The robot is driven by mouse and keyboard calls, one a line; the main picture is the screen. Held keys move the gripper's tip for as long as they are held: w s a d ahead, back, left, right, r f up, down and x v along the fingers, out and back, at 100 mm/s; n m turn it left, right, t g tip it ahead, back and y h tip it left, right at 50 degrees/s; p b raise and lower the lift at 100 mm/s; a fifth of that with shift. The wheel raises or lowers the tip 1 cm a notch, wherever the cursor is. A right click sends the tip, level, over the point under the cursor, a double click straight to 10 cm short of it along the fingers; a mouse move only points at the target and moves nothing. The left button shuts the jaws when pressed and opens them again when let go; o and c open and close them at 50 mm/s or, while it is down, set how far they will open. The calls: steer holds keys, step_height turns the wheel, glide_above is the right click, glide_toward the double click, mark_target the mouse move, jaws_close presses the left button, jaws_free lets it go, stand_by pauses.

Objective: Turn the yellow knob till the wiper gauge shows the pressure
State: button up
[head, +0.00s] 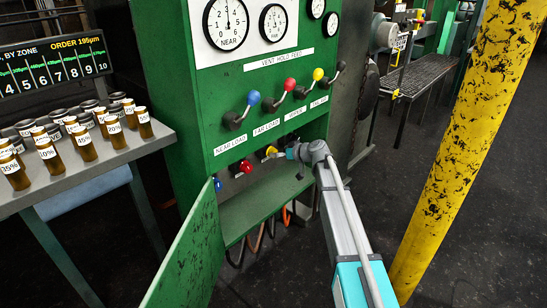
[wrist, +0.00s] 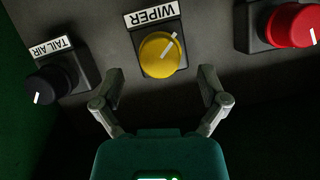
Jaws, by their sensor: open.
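The yellow knob (wrist: 158,57) sits on a grey block under an upside-down WIPER label (wrist: 152,13) in the wrist view. Its white mark points to the upper right. My gripper (wrist: 161,82) is open, its fingers spread left and right just below the knob, with nothing between them. In the head view my gripper (head: 292,152) reaches into the open green cabinet, close to the yellow knob (head: 271,150). Two small gauges (head: 316,8) (head: 330,25) are at the top right of the panel. Their labels and readings cannot be made out, so I cannot tell which is the wiper gauge.
A red knob (wrist: 292,25) is right of the yellow one and a black TAIL AIR knob (wrist: 45,87) left. Levers with coloured balls (head: 290,85) stick out above the cabinet opening. The open green door (head: 190,255) and a yellow post (head: 460,140) flank my arm.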

steer(key=shift+b+x, duration=0.4)
steer(key=shift+x, duration=1.2)
steer(key=c, duration=1.1)
steer(key=shift+c, duration=0.2)
steer(key=shift+m, duration=0.4)
steer(key=o, duration=1.1)
steer(key=shift+o, duration=0.2)
steer(key=shift+n, duration=0.3)
